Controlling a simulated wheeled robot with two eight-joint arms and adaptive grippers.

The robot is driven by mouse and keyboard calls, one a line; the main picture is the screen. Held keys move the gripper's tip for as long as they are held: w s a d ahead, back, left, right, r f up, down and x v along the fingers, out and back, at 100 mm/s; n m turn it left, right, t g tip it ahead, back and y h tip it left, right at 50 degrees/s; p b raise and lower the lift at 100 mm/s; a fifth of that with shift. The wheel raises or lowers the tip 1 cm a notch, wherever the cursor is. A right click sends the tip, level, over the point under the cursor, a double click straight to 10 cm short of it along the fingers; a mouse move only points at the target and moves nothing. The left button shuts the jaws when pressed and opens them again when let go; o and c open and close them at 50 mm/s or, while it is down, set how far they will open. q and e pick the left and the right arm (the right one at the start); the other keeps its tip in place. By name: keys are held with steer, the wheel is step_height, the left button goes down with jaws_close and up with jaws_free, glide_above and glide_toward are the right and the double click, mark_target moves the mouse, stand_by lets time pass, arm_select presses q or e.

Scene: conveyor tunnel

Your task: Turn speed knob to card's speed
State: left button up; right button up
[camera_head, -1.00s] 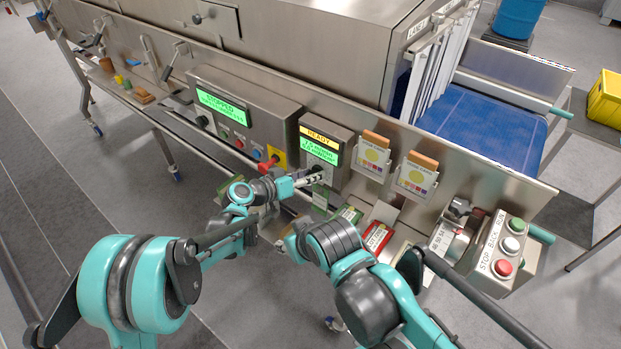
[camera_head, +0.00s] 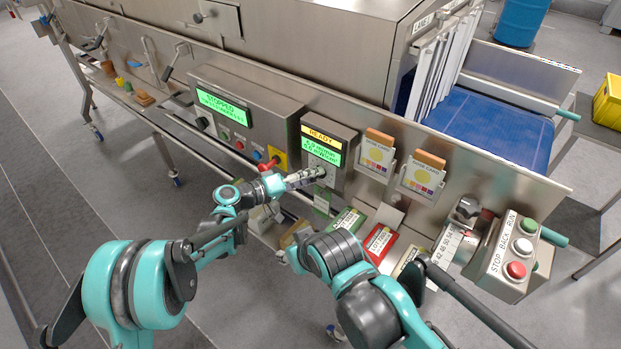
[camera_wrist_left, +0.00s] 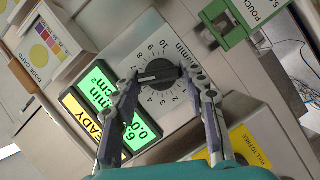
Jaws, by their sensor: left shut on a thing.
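The speed knob (camera_wrist_left: 160,75) is black, on a grey dial plate marked up to 10 in the left wrist view. Its white pointer line lies toward the display side of the dial. My left gripper (camera_wrist_left: 166,78) is shut on the knob, one finger on each side; in the head view the gripper (camera_head: 313,175) is at the panel and largely hides the knob. The green display (camera_wrist_left: 104,97) beside the dial seems to show 6.0 in its upper line.
Two dose card holders (camera_head: 376,157) hang right of the panel. A larger green screen (camera_head: 223,107) is left of it. A button box (camera_head: 515,257) stands at right, near the blue conveyor belt (camera_head: 490,125).

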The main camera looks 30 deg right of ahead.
stand_by(0.4)
arm_select(q)
steer(key=o, duration=1.2)
steer(key=shift+c, duration=0.2)
steer(key=a+r, duration=0.2)
steer(key=a, duration=0.9)
steer(key=shift+s+a, duration=0.25)
steer(key=shift+a, duration=0.1)
steer(key=shift+a, duration=0.1)
